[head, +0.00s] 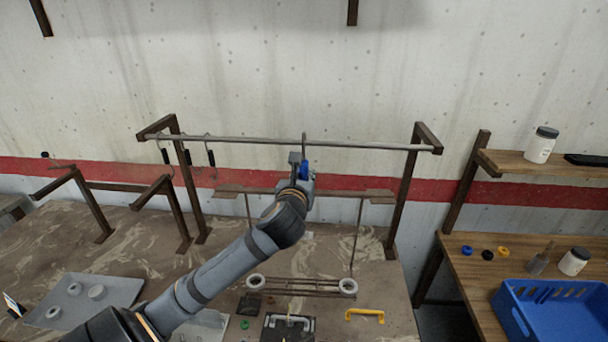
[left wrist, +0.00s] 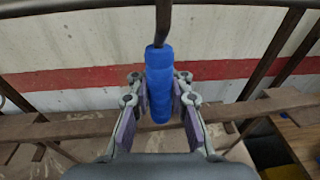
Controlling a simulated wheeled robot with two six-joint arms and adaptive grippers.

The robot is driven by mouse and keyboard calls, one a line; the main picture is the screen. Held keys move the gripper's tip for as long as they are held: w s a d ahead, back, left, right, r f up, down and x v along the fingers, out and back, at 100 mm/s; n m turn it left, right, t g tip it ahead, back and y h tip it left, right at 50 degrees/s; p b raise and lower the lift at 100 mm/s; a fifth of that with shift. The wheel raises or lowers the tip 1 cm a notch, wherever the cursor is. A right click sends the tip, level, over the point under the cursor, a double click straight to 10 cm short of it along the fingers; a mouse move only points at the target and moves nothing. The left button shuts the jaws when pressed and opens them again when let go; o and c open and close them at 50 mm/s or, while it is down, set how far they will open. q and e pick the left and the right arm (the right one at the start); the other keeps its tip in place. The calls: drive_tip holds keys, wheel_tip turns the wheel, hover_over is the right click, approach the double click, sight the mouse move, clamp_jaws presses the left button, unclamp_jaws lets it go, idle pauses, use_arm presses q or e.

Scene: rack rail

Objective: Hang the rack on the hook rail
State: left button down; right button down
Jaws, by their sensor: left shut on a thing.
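The hook rail (head: 250,141) is a grey bar between two brown posts; its dark bar also crosses the top of the left wrist view (left wrist: 240,5). The rack has a brown crossbar (head: 346,192), thin vertical rods and a lower wire shelf with white rings at its ends. Its blue grip (head: 304,169) sits under a dark hook (head: 304,143), which overlaps the rail; I cannot tell whether it is seated over it. My left gripper (head: 299,180) is shut on the blue grip, which stands upright between the fingers in the left wrist view (left wrist: 159,85). My right gripper is out of view.
Several dark tools (head: 187,157) hang at the rail's left. A brown frame (head: 120,187) stands left of it. A yellow handle (head: 365,316) and a dark box lie on the table below. A blue crate (head: 550,312) and jars stand on the right bench.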

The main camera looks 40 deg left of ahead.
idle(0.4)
use_arm(q)
drive_tip(key=shift+w+a+r, duration=0.1)
drive_tip(key=shift+w, duration=0.05)
drive_tip(key=shift+w+a, duration=0.2)
drive_tip(key=shift+w, duration=0.1)
drive_tip(key=shift+x, duration=0.8)
drive_tip(key=shift+a+r+p, duration=0.1)
drive_tip(key=shift+p, duration=0.25)
drive_tip(key=shift+x, duration=1)
drive_tip(key=shift+r, duration=0.1)
